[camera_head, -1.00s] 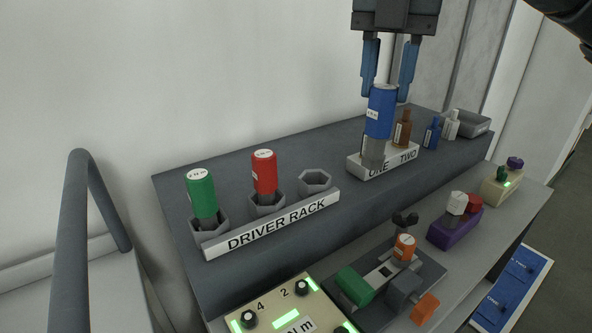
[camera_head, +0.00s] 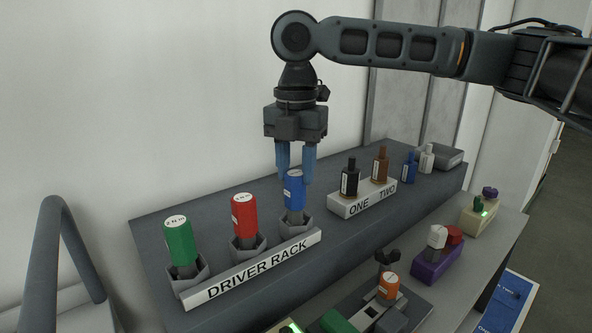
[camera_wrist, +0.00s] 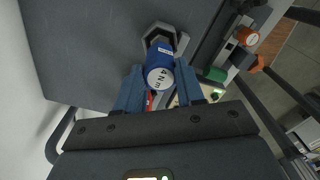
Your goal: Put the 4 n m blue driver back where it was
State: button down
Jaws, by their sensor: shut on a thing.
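The blue driver (camera_head: 293,191) stands upright at the right-hand hexagonal socket (camera_head: 295,226) of the driver rack (camera_head: 262,262). Its grey lower shaft goes down into the socket; how deep it sits I cannot tell. My gripper (camera_head: 295,178) is above the rack, its blue fingers shut on the top of the driver. In the wrist view the blue driver (camera_wrist: 160,68) shows its "4 N m" cap between the fingers, with the hexagonal socket around its lower end. The red driver (camera_head: 244,216) and green driver (camera_head: 180,241) stand in the other two sockets.
A white block marked ONE and TWO (camera_head: 362,199) holds a black bottle (camera_head: 350,179) and a brown bottle (camera_head: 381,164). Blue and white bottles and a grey tray (camera_head: 440,158) stand behind. A fixture with an orange-topped piece (camera_head: 389,286) lies in front.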

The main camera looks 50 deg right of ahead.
jog(key=shift+f, duration=0.6)
jog(key=c, duration=0.7)
grip_release()
jog(key=shift+r, duration=0.15)
notch_tip(320, 180, up, 12)
